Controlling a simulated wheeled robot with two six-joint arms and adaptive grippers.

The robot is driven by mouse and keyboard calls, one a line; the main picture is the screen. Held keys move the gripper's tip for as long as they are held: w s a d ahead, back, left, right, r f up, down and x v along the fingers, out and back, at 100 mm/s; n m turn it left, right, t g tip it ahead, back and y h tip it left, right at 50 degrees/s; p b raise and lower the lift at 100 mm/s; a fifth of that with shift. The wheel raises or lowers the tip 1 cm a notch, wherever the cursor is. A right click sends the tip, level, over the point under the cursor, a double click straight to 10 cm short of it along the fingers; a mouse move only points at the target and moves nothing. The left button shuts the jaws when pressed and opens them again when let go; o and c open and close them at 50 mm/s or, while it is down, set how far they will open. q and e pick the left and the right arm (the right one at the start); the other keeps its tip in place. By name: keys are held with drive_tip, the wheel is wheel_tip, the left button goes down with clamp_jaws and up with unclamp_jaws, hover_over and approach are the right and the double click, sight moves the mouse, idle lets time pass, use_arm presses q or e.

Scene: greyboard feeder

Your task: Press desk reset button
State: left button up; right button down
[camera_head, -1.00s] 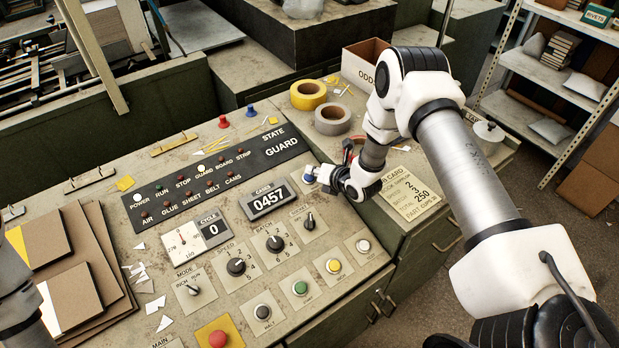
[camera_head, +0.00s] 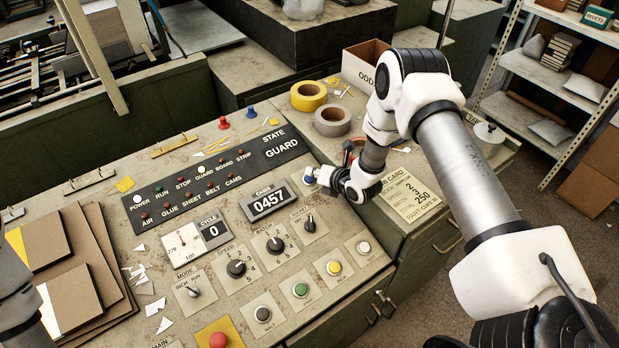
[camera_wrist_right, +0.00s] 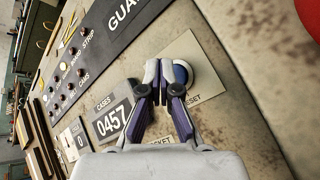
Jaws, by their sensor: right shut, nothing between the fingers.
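The desk reset button is a round blue button on a pale square plate marked RESET, at the right end of the desk panel. In the right wrist view the button (camera_wrist_right: 183,75) is partly hidden behind my fingertips. My right gripper (camera_wrist_right: 164,72) is shut and empty, its tips overlapping the button's left side; I cannot tell whether they touch it. In the head view the right gripper (camera_head: 314,176) covers most of the plate (camera_head: 303,182). My left gripper is not in view; part of my left arm shows at the left edge.
The counter (camera_head: 270,200) reading 0457 lies left of the right gripper. Knobs and a yellow button (camera_head: 334,267) sit nearer the front. Tape rolls (camera_head: 332,120) and an open box (camera_head: 365,62) stand behind. A job card (camera_head: 411,196) lies right of the gripper.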

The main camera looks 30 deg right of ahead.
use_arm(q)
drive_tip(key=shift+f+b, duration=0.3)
use_arm(e)
drive_tip(key=shift+w+f, duration=0.1)
drive_tip(key=shift+f, duration=0.3)
use_arm(q)
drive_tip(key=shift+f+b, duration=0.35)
drive_tip(key=shift+b, duration=0.05)
use_arm(e)
drive_tip(key=shift+f, duration=0.45)
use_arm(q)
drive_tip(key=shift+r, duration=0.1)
use_arm(e)
drive_tip(key=shift+r, duration=0.15)
use_arm(q)
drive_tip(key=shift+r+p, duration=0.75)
drive_tip(key=shift+p, duration=0.15)
use_arm(e)
drive_tip(key=shift+r, duration=0.8)
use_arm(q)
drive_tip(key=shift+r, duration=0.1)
